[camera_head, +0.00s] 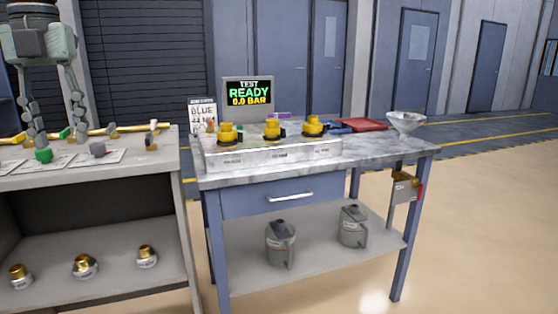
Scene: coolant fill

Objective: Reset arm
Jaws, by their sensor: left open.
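My left gripper (50,110) hangs at the upper left, pointing down with its fingers spread wide apart. It is open and I see nothing held in it. It is in front of or above the left bench (150,165), where a green-capped part (43,155) and a grey part (97,149) lie on white cards near the fingertips. I cannot tell whether a fingertip touches anything. My right gripper is not in view.
The marble-topped table (385,150) holds a white rack with several yellow-topped fittings (275,130), a test screen (248,92), a red tray (362,125) and a funnel (405,122). Two grey jugs (280,244) stand on its shelf. Brass-topped parts (85,266) sit on the left bench's shelf. Floor at right is clear.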

